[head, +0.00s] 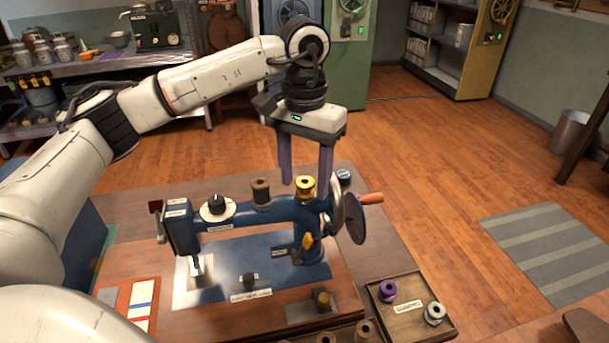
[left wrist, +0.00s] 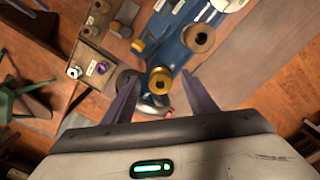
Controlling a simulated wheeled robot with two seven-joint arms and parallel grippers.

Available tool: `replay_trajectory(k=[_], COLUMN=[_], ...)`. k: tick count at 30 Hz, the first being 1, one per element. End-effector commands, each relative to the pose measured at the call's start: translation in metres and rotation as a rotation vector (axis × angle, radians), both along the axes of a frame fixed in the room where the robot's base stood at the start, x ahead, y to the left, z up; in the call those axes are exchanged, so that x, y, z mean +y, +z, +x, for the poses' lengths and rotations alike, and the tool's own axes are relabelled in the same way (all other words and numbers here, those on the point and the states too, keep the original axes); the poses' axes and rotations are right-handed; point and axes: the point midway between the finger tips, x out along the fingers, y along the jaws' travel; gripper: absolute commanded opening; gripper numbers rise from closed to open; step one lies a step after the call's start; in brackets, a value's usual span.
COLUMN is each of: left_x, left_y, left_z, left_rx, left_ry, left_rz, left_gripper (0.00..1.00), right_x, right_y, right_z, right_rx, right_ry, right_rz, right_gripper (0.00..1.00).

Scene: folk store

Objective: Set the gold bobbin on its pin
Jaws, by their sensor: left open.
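The gold bobbin (head: 305,187) stands upright on top of the blue sewing machine's arm (head: 240,214), towards its handwheel end. Any pin under it is hidden. The gripper also shows in the left wrist view (left wrist: 158,76). My right gripper is not in view.
A brown spool (head: 261,191) stands on the machine arm left of the bobbin. The handwheel (head: 355,222) with its wooden handle is close on the right. A wooden tray (head: 410,322) at the front right holds a purple spool (head: 387,291) and a grey spool (head: 434,313).

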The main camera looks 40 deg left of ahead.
Motion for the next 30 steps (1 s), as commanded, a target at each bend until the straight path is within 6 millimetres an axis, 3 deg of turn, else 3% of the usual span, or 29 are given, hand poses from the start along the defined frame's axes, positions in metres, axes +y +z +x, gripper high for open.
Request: replay_trajectory(k=[6,21,30], left_x=[0.0,0.0,0.0], left_y=[0.0,0.094,0.103], left_z=[0.0,0.0,0.0], left_rx=[0.0,-0.002,0.0], left_ry=[0.0,0.0,-0.001], left_rz=[0.0,0.001,0.0], left_gripper=[0.52,0.52,0.52], right_x=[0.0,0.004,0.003], right_y=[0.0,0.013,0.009], right_z=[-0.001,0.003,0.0], right_rx=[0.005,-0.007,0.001], right_ry=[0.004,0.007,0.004], right_rz=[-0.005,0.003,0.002], right_gripper=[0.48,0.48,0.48])
